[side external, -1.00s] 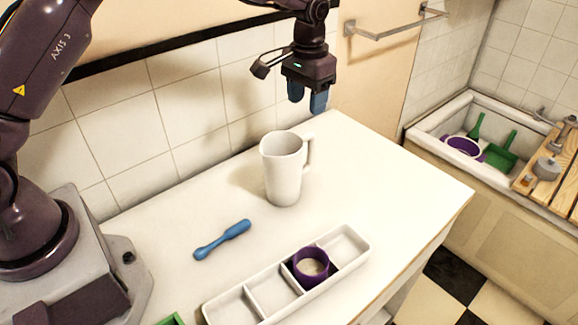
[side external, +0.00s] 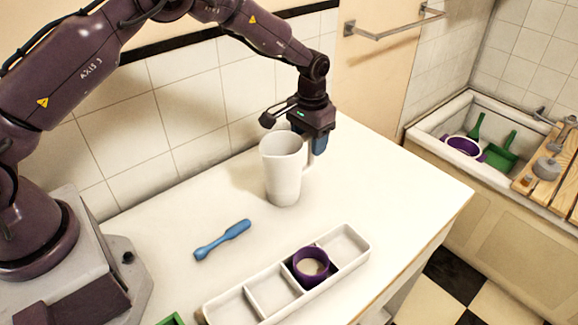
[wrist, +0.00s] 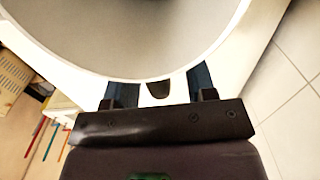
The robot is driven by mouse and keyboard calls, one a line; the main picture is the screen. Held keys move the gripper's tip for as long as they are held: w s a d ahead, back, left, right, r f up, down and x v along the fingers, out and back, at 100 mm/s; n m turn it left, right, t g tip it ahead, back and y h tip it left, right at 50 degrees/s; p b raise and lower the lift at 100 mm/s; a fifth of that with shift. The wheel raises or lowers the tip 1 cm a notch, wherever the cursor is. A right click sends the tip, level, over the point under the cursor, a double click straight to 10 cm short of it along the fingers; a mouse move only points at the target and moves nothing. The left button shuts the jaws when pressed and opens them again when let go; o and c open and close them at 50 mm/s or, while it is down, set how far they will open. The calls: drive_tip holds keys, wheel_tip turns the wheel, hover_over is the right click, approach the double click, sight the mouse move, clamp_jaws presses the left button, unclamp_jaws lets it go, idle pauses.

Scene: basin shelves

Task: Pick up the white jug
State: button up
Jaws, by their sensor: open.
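The white jug (side external: 283,170) stands upright on the white counter, with its handle on the right side. It fills the top of the wrist view, where its rim and pale inside (wrist: 150,35) show. My gripper (side external: 319,142) is at the handle side of the jug, pointing down, near the top of the handle. In the wrist view my gripper (wrist: 158,92) has its two blue fingers apart, one to each side of a dark gap just below the jug's rim. The handle is mostly hidden by the fingers, so I cannot tell whether they touch it.
A blue utensil (side external: 222,240) lies left of the jug. In front, a white divided tray (side external: 258,302) holds a purple cup (side external: 311,266). The tiled wall (side external: 130,130) runs close behind. A basin (side external: 425,128) with green and purple items stands at the right. The counter's right side is clear.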

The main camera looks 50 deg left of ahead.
clamp_jaws()
drive_tip(key=shift+r, duration=0.2)
drive_tip(key=shift+r, duration=1.1)
drive_tip(key=s+r, duration=1)
drive_tip(key=s, duration=0.4)
drive_tip(key=shift+a+r, duration=0.25)
drive_tip(key=shift+a, duration=0.1)
